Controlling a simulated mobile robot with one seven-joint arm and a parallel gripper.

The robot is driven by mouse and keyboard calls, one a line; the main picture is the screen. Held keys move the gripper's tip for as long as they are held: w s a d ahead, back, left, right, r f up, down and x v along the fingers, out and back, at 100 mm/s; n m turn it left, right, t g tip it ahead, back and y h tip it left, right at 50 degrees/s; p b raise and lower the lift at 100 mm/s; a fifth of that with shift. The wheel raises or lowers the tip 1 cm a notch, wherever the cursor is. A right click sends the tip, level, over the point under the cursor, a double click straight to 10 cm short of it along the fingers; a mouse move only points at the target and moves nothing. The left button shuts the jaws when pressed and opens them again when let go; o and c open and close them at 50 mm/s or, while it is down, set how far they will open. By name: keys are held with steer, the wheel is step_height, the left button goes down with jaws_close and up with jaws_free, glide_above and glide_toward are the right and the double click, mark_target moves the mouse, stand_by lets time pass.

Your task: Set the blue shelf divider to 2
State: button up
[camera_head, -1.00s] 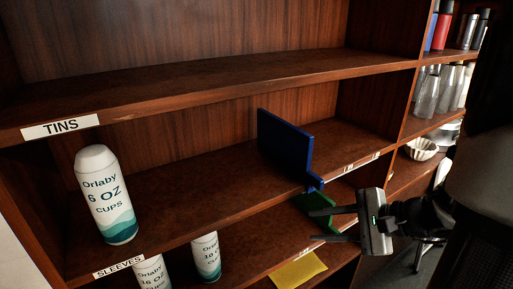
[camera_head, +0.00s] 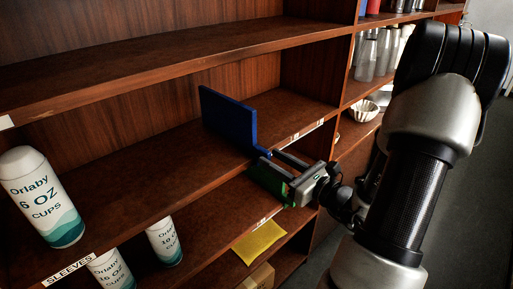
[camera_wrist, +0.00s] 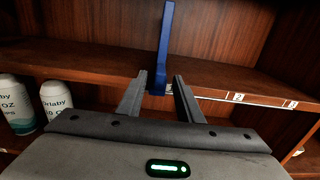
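The blue shelf divider (camera_head: 228,119) stands upright on the middle shelf, with a small tab at the shelf's front edge. In the wrist view the divider (camera_wrist: 167,35) rises straight ahead, and its tab shows between my fingertips. My gripper (camera_head: 270,158) is open at the tab, one finger on each side; it also shows in the wrist view (camera_wrist: 162,80). I cannot tell whether either finger touches it. The shelf-edge label 2 (camera_wrist: 238,97) is right of the divider, with label 3 (camera_wrist: 291,105) farther right. A label just right of the tab is partly hidden by my finger.
A green divider (camera_head: 267,183) is below, partly hidden by my gripper. A 6 oz cup stack (camera_head: 42,198) stands at the shelf's left. More cup stacks (camera_head: 165,241) and a yellow item (camera_head: 259,241) are lower. The middle shelf right of the divider is clear.

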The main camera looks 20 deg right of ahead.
mark_target(257, 149)
steer(key=x, duration=0.7)
steer(key=shift+w+p, duration=0.15)
steer(key=shift+p, duration=0.2)
jaws_close()
